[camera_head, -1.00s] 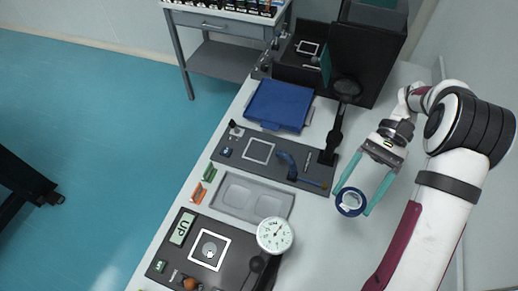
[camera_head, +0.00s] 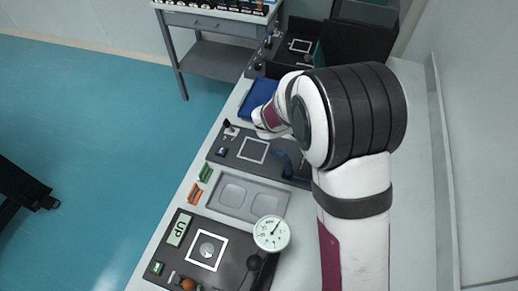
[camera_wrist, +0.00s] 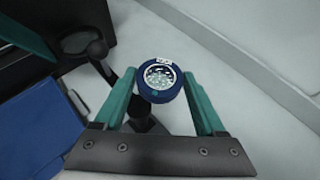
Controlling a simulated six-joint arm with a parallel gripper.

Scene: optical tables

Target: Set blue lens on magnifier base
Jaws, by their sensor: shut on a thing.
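The blue lens (camera_wrist: 150,98) is a thick blue ring with clear glass and a small white tag, seen in the wrist view. My gripper (camera_wrist: 160,78) is shut on it, with one teal fingertip on each side of the ring. A black stand with a round head (camera_wrist: 97,49) and an arm, which looks like the magnifier base, shows left of the lens. Its foot (camera_wrist: 143,118) appears below the lens, partly behind a finger.
A dark plate with a white square (camera_head: 252,150), a grey two-well tray (camera_head: 230,208) and a dial gauge (camera_head: 271,234) line the table.

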